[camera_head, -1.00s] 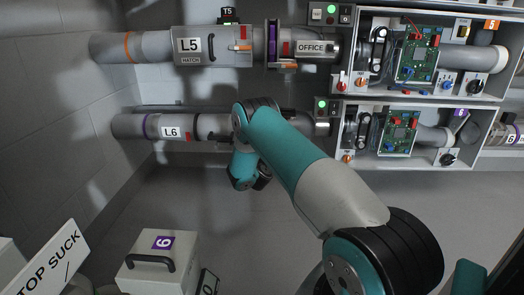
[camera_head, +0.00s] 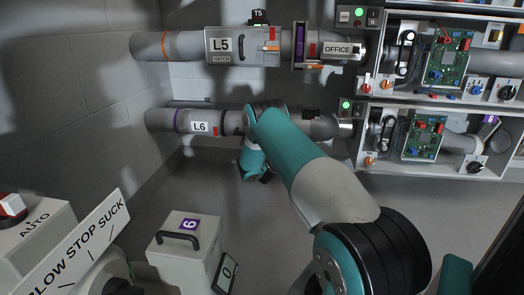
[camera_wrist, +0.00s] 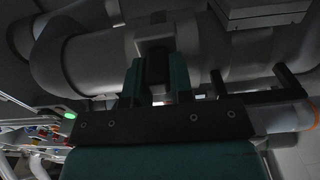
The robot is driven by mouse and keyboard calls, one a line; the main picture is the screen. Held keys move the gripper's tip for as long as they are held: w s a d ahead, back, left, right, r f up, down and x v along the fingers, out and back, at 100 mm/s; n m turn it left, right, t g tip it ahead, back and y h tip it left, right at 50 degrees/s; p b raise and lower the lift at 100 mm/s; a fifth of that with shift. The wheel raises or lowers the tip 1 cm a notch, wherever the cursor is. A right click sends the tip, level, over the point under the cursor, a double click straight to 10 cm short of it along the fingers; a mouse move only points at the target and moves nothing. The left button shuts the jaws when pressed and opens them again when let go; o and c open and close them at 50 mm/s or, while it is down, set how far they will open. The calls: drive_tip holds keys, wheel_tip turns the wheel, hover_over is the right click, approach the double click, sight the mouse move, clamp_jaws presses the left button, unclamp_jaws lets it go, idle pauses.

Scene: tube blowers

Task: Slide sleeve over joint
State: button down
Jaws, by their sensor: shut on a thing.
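The L6 tube (camera_head: 185,121) runs along the wall in the head view, with a purple ring at its left end and dark bands beside its label. My arm crosses in front of it and hides the gripper and part of the tube there. In the wrist view my gripper (camera_wrist: 157,72) has its teal fingers shut on a dark grip piece under a light grey bracket (camera_wrist: 154,40). The bracket sits against a grey collar (camera_wrist: 186,38) around the tube (camera_wrist: 85,62), which looks like the sleeve. The joint itself cannot be made out.
The L5 tube (camera_head: 180,46) with its hatch runs above L6. Open control boxes with circuit boards (camera_head: 426,138) stand at right. A handled box marked 6 (camera_head: 186,243) and a BLOW STOP SUCK sign (camera_head: 72,248) are low at left. A black handle (camera_wrist: 270,92) juts beside the gripper.

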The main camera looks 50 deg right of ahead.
drive_tip(key=shift+w+a+f, duration=0.1)
drive_tip(key=shift+w+a, duration=0.05)
drive_tip(key=shift+a, duration=0.05)
drive_tip(key=c, duration=1)
unclamp_jaws()
drive_tip(key=shift+w+a, duration=0.1)
drive_tip(key=b+v, duration=0.8)
drive_tip(key=v, duration=0.4)
